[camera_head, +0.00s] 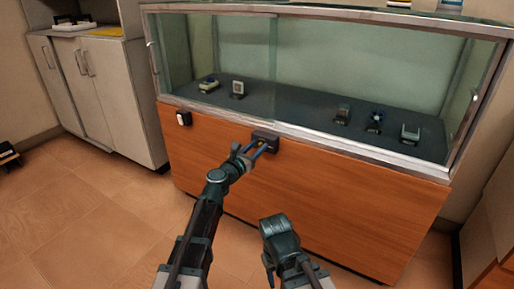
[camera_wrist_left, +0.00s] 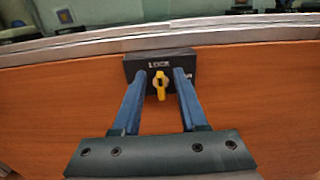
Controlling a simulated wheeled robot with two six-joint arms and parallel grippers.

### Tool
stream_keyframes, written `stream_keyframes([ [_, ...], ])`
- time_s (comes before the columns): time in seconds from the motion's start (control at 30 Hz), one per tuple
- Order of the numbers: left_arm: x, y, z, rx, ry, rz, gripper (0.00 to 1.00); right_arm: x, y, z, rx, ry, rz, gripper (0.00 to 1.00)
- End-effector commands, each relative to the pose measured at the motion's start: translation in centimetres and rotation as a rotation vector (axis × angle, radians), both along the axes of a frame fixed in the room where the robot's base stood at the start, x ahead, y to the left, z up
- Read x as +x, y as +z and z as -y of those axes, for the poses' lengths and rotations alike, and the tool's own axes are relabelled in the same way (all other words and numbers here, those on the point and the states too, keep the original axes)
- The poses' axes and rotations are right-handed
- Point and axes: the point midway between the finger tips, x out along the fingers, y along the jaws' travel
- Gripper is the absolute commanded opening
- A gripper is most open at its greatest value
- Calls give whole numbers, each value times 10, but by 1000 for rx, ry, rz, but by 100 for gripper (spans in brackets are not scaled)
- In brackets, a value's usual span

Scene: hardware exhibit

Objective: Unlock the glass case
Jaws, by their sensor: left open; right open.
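The glass case (camera_head: 340,75) has sliding glass doors above an orange wooden front. A dark lock box (camera_head: 266,138) is fixed on the wood just under the metal rail. In the left wrist view the lock box (camera_wrist_left: 132,66) bears the word "LOCK" and a yellow key or knob (camera_wrist_left: 160,85) sticks out of it. My left gripper (camera_head: 262,147) is at the lock box, its two blue fingers (camera_wrist_left: 160,82) open on either side of the yellow piece, with gaps showing. My right gripper (camera_head: 277,228) is low in front of the wooden panel, away from the lock; its fingers are hard to make out.
Several small items stand inside the case, among them a white one (camera_head: 238,88). A grey cabinet (camera_head: 110,95) stands at left. The tiled floor (camera_head: 85,215) at left is mostly clear.

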Motion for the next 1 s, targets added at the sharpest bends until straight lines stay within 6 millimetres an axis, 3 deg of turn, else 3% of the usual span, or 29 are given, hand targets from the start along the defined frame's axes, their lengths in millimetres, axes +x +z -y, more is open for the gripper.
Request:
stream_keyframes([
  [0.13,0,0,0,0,0,0,42,0,0,0,0,0,0,50],
  [0.37,0,0,0,0,0,0,1,0,0,0,0,0,0,50],
  [1.0,-1,0,1,83,0,48,0,0,0,0,0,0,0,50],
])
